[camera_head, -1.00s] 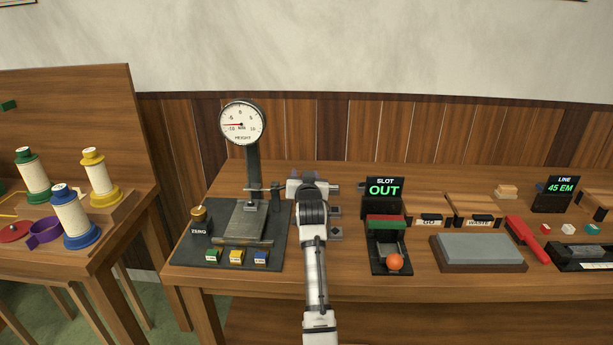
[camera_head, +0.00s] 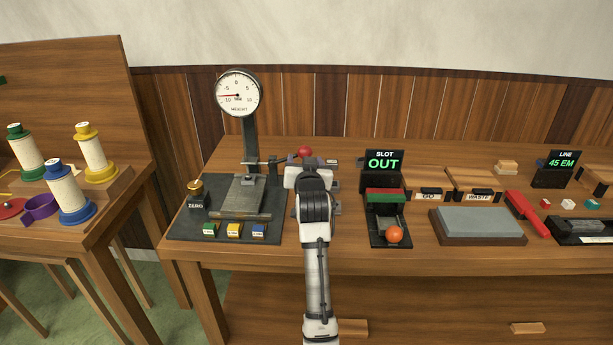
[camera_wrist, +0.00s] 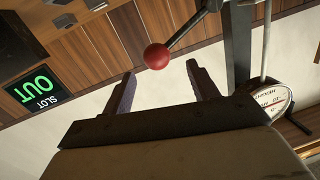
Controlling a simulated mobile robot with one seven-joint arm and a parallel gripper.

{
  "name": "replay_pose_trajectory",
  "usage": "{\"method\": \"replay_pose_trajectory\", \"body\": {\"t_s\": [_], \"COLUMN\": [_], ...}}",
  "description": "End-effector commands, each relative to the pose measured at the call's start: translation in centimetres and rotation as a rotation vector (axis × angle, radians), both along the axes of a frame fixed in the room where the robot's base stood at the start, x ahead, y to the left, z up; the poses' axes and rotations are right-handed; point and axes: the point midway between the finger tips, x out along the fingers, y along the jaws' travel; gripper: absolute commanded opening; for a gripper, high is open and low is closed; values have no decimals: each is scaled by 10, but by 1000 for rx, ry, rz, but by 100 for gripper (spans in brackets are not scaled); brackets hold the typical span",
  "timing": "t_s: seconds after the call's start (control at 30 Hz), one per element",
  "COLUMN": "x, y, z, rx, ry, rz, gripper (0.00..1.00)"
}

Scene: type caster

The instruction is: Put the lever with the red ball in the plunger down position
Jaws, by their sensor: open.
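The red ball (camera_head: 305,152) is on the end of a dark lever rod (camera_head: 283,160) that reaches right from the height gauge's column (camera_head: 250,135). In the head view the ball shows just above my gripper (camera_head: 312,161), whose fingers are mostly hidden by my wrist. In the wrist view the red ball (camera_wrist: 157,56) is a little beyond the open fingertips of my gripper (camera_wrist: 160,72), roughly between them, with no contact visible. The rod (camera_wrist: 188,30) runs up and right from it. The gauge dial (camera_head: 237,94) has its needle pointing left. The plunger tip is too small to make out.
A black gauge base (camera_head: 190,228) with several small coloured blocks lies left of my arm. A slot device (camera_head: 384,160) reading OUT, with an orange ball (camera_head: 394,234), stands to the right. A grey stone block (camera_head: 478,222) lies farther right.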

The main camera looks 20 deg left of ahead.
Motion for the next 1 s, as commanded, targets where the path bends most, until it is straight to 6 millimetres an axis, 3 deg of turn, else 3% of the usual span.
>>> {"method": "replay_pose_trajectory", "body": {"t_s": [0.1,0.3,0.9,1.0], "x": [-20,-42,-47,-57], "y": [-9,-17,-20,-6], "z": [0,3,4,20], "rx": [1,0,-1,8], "ry": [-2,0,0,-54], "rz": [0,1,1,26], "gripper": [59,59,59,59]}}
